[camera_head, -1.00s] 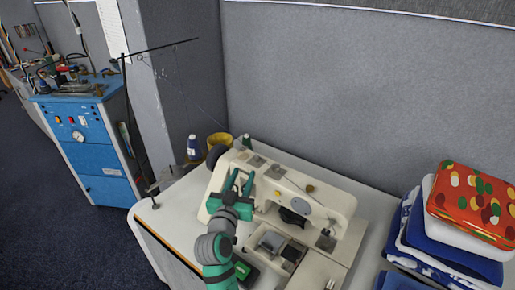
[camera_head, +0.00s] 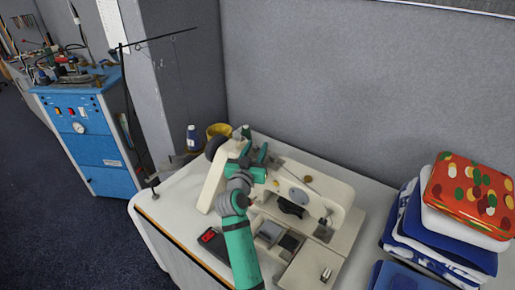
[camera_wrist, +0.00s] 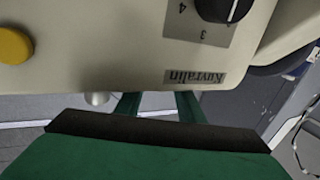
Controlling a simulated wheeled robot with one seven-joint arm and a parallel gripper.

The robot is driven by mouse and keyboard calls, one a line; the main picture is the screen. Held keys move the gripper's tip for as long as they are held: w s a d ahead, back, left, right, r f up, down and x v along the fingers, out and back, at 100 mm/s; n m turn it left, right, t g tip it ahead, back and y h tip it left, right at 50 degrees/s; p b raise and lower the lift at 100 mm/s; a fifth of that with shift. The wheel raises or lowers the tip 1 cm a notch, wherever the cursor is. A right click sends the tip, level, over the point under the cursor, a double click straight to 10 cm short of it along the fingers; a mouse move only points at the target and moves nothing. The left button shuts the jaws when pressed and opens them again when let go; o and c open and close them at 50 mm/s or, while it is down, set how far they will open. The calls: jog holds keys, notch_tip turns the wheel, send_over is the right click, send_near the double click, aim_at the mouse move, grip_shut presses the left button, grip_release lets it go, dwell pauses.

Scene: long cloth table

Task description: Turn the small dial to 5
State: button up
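A cream sewing machine (camera_head: 330,194) labelled "Kuvralin" stands on the table. In the wrist view, a black dial (camera_wrist: 223,8) with a pale mark sits on the machine's face (camera_wrist: 110,55) at the top edge; a 3 and a 4 show beside it, and the rest is cut off. I cannot pick out this dial in the head view. My gripper (camera_head: 254,153) is over the machine's left part, its two green fingers apart with nothing between them. In the wrist view the fingers pass behind the machine's lower edge, so their tips are hidden. They are apart from the dial there.
A yellow button (camera_wrist: 13,46) is left of the dial. Folded fabrics (camera_head: 440,225) are stacked at right. A grey partition (camera_head: 370,90) stands behind. The table's left end (camera_head: 165,205) is mostly clear.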

jog(key=shift+w, duration=0.25)
grip_shut()
jog(key=shift+d, duration=0.35)
jog(key=shift+a, duration=0.3)
jog(key=shift+h, duration=0.3)
